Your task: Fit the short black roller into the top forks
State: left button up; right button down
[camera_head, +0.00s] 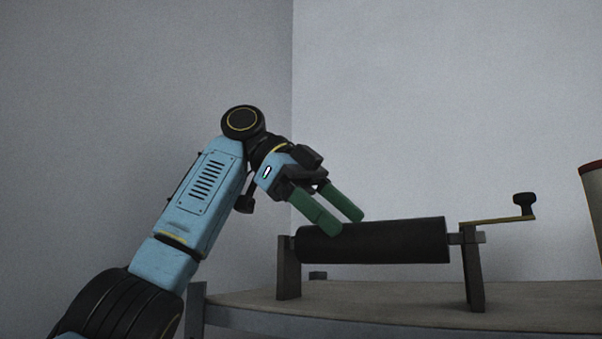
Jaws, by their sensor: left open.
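A black roller (400,241) lies level between two upright grey fork posts, the left fork (287,268) and the right fork (473,275). Its shaft ends show at both posts. A crank handle (500,219) with a dark knob extends to the right of the right fork. My left gripper (351,226) is open, with its two green fingers pointing down and right at the left part of the roller. The near fingertip overlaps the roller's upper edge in the picture; I cannot tell if it touches. My right gripper is out of view.
The stand sits on a table or conveyor top (390,300) with a grey frame edge (260,319). A pale cylinder with a red rim (593,195) is cut off at the right edge. Grey walls stand behind.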

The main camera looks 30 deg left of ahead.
pick_arm(q)
jog(key=p+v, duration=0.2)
jog(key=v, duration=0.5)
jog(key=shift+a+r, duration=0.1)
jog(key=shift+r, duration=0.15)
jog(key=shift+v, duration=0.9)
jog(key=shift+a, duration=0.1)
